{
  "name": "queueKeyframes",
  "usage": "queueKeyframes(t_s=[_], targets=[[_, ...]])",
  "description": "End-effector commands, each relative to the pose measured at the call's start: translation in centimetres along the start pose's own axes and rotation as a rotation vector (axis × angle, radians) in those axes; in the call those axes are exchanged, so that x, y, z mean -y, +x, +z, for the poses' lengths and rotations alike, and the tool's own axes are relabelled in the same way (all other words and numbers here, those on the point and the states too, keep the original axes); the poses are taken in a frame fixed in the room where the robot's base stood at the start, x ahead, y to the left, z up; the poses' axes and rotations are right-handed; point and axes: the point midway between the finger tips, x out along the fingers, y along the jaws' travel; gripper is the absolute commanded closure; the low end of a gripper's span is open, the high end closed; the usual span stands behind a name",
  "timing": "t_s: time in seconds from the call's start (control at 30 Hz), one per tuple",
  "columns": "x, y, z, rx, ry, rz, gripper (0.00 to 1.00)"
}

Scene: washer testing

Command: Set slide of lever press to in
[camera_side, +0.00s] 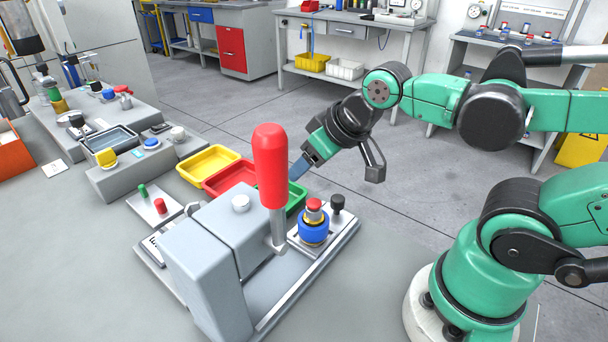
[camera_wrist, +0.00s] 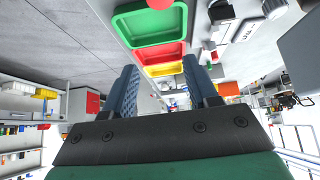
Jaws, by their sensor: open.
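The lever press (camera_side: 205,255) is a grey block on a grey base plate. Its red-handled lever (camera_side: 270,165) stands upright. A light metal slide plate (camera_side: 338,229) sits at the base's far right end, outside the block. It carries a blue ring-shaped part with a red top (camera_side: 313,229) and a black knob (camera_side: 338,205). My gripper (camera_side: 299,168) is behind the press, above the trays and apart from the slide. Only one blue finger shows clearly there. In the wrist view my gripper (camera_wrist: 160,80) has both blue fingers apart with nothing between them.
Yellow (camera_side: 208,165), red (camera_side: 230,178) and green (camera_side: 294,199) trays lie behind the press. Several fixtures fill the table's far left. The front table surface is clear.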

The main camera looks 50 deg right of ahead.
Motion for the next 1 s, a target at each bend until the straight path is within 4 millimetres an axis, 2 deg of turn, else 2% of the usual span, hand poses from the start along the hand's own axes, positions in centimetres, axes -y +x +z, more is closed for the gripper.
queueKeyframes(t_s=[0.03, 0.07, 0.1, 0.27, 0.5, 0.77, 1.0], targets=[[0.0, 0.0, 0.0, 0.000, 0.000, 0.000, 0.47], [0.0, 0.0, 0.0, 0.000, 0.000, 0.000, 0.39], [0.0, 0.0, 0.0, 0.000, 0.000, 0.000, 0.35], [0.0, -0.9, -0.7, 0.000, 0.000, 0.000, 0.35], [-0.1, -4.3, -3.1, 0.010, -0.004, 0.003, 0.35], [-3.3, -4.3, -2.4, 0.318, -0.137, 0.019, 0.35], [-6.5, -5.0, -1.7, 0.626, -0.248, -0.083, 0.35]])
